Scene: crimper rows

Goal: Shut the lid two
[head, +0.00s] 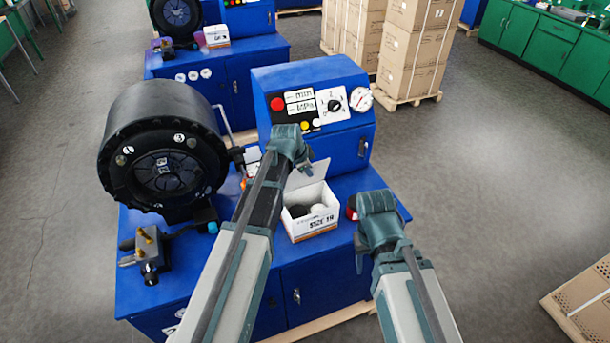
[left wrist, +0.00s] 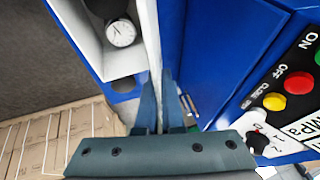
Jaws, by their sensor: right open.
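An open white box (head: 312,218) labelled with a size stands on the blue bench, with rounded dark and pale parts inside. Its lid (head: 308,176) stands raised at the back edge. In the left wrist view the box's inside (left wrist: 108,45) shows at upper left, and the lid (left wrist: 152,40) is seen nearly edge-on. My left gripper (head: 294,150) is above the lid. In the left wrist view the left fingers (left wrist: 160,105) are close together at the lid's edge; whether they press on it is unclear. My right gripper (head: 378,225) is open, right of the box.
A big black crimping head (head: 165,150) stands left of the box. A blue control panel (head: 318,100) with buttons and a gauge rises behind it. A small metal fitting (head: 150,250) lies at front left. Another white box (head: 217,36) is on the farther bench. Cartons (head: 415,45) stand behind.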

